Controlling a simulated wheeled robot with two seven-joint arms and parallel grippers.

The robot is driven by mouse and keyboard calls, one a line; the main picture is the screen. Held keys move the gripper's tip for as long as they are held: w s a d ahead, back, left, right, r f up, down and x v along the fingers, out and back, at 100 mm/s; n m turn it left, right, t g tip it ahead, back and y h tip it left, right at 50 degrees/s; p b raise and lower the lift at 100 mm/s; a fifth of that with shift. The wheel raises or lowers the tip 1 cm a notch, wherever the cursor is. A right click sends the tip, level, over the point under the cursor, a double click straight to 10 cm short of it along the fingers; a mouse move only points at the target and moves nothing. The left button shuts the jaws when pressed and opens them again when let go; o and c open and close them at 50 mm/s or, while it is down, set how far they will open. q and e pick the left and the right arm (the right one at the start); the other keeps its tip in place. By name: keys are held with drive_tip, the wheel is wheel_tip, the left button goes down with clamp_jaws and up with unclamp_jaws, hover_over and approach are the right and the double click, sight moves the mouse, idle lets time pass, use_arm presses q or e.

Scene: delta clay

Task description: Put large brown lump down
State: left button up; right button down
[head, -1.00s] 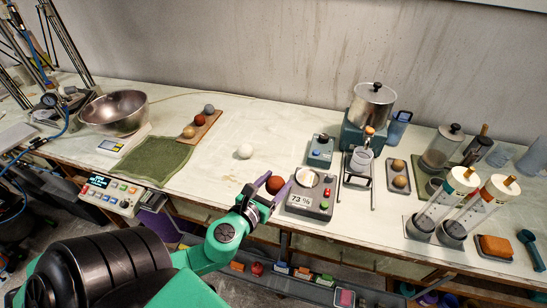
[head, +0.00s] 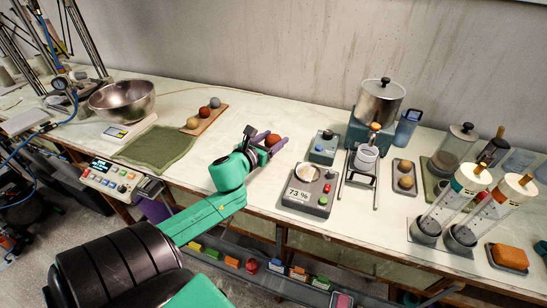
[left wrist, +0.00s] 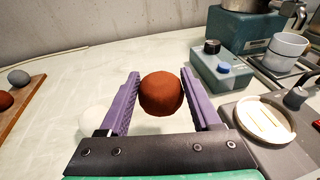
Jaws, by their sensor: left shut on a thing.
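The large brown lump (head: 272,140) is a rounded reddish-brown ball. My left gripper (head: 275,143) is shut on it, with the purple fingers on either side. In the left wrist view the lump (left wrist: 161,93) sits between the fingertips, above or at the pale worktop; I cannot tell whether it touches it. A white ball (left wrist: 97,121) shows behind the left finger in that view and is hidden by my gripper in the head view. My right gripper is not in view.
A wooden board (head: 209,118) with several small balls lies to the left, behind a green mat (head: 158,149). To the right stand a blue-button box (head: 323,147) and a grey scale (head: 307,190) reading 73 %. Worktop behind the lump is clear.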

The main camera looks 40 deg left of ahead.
sight(273, 162)
use_arm(q)
wheel_tip(273, 162, down, 6)
drive_tip(key=shift+d+r+b, duration=0.1)
drive_tip(key=shift+d+b, duration=0.05)
drive_tip(key=shift+b, duration=0.15)
drive_tip(key=o, duration=1.5)
drive_tip(key=shift+s, duration=0.25)
drive_tip(key=b+v, duration=0.1)
drive_tip(key=v, duration=1)
drive_tip(key=shift+s+d, duration=0.1)
drive_tip(key=shift+s, duration=0.25)
drive_tip(key=shift+r, duration=0.1)
